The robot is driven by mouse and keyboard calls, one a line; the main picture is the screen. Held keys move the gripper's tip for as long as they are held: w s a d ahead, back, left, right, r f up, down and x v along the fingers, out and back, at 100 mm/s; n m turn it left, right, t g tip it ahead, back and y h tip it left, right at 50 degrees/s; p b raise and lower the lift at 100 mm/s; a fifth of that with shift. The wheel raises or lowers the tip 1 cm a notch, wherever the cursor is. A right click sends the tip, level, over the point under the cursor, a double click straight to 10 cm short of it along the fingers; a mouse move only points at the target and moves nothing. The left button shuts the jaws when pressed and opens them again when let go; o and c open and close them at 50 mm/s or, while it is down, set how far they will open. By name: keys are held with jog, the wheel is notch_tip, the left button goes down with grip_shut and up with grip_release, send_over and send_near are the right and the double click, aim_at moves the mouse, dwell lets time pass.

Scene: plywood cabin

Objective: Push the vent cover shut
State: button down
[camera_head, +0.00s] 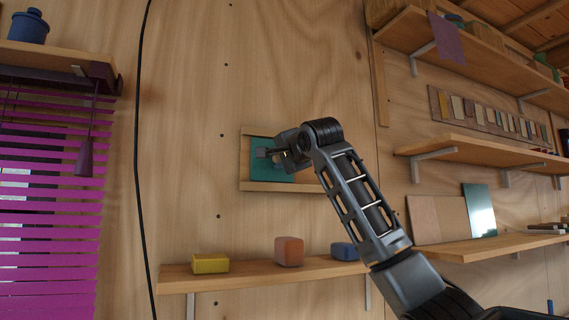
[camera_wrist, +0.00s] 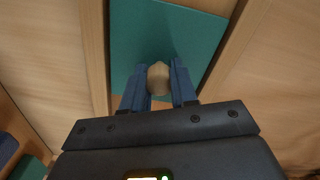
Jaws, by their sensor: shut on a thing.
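The vent cover is a flat teal panel (camera_head: 258,143) between wooden rails on the plywood wall; it also fills the upper middle of the wrist view (camera_wrist: 140,35). A small pale wooden knob (camera_wrist: 158,80) sticks out from the cover. My gripper (camera_head: 267,153) is at the cover, with its two blue-grey fingers (camera_wrist: 158,74) closed around the knob, one on each side. Bare wood shows past both ends of the teal panel in the wrist view. My gripper and arm hide the right part of the frame (camera_head: 245,165) in the head view.
Below, a wall shelf (camera_head: 240,276) holds a yellow block (camera_head: 210,264), an orange block (camera_head: 289,251) and a blue block (camera_head: 345,251). A black cable (camera_head: 137,150) and purple blinds (camera_head: 45,210) are at left. More shelves (camera_head: 480,150) are at right.

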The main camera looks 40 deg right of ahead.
jog(key=shift+s+a+r, duration=0.1)
jog(key=shift+a+r, duration=0.25)
jog(key=shift+r, duration=0.05)
jog(key=shift+f, duration=0.1)
jog(key=c, duration=1.2)
grip_release()
jog(key=shift+a, duration=0.15)
jog(key=o, duration=0.3)
jog(key=shift+f, duration=0.25)
jog(key=b+v, duration=0.2)
jog(key=v, duration=0.5)
jog(key=shift+s+b, duration=0.3)
jog(key=shift+s, duration=0.1)
jog(key=shift+s, duration=0.1)
